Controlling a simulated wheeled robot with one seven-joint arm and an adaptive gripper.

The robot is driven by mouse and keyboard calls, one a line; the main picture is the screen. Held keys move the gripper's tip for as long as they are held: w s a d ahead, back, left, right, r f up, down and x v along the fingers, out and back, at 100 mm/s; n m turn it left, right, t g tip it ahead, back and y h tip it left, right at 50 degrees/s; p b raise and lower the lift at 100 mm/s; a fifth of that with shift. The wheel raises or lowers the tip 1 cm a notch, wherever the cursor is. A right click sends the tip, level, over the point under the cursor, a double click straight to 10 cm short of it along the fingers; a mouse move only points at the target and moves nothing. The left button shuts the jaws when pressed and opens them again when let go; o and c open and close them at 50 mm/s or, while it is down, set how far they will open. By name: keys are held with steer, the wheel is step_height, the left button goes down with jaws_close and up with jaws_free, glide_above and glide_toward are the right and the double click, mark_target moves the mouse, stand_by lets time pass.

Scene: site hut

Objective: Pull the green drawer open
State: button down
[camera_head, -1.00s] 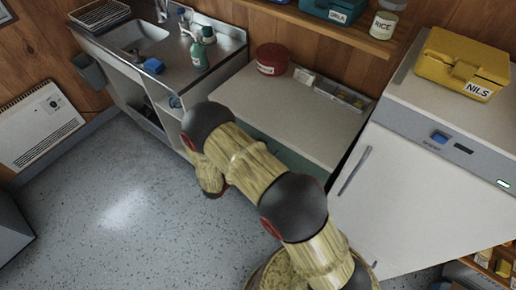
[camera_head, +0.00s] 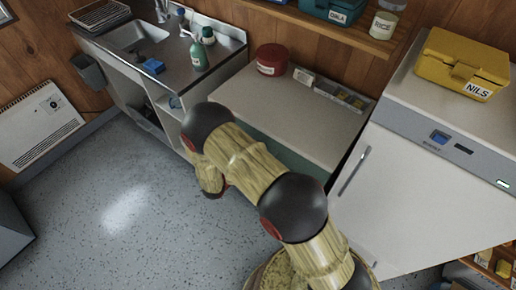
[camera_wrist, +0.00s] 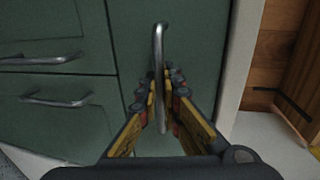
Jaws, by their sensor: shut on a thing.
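The green unit (camera_head: 288,158) stands under a pale worktop, its front mostly hidden by my arm in the head view. In the wrist view, two green drawer fronts (camera_wrist: 60,125) with metal bar handles (camera_wrist: 55,100) lie on the left. To their right is a taller green front (camera_wrist: 200,60) with an upright metal bar handle (camera_wrist: 158,42). My gripper (camera_wrist: 161,88) is shut on this upright handle, one finger on each side. The green fronts look closed, with thin seams between them. My gripper is hidden in the head view.
A white fridge (camera_head: 400,190) stands close to the right of the green unit. A sink unit (camera_head: 120,75) is on the left. A red tin (camera_head: 271,59) and a divided tray (camera_head: 342,97) are on the worktop. The grey floor (camera_head: 90,210) is clear at front left.

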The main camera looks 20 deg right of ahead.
stand_by(0.3)
steer(key=f+p+v, duration=0.2)
steer(key=f+v, duration=0.1)
steer(key=v, duration=1.1)
steer(key=a+f+p+v, duration=0.1)
steer(key=f+p+v, duration=0.1)
steer(key=v, duration=1.2)
steer(key=shift+s+a+f, duration=0.25)
steer(key=shift+s+f, duration=0.25)
steer(key=c, duration=2)
jaws_free()
steer(key=shift+r, duration=0.1)
steer(key=v, duration=1.2)
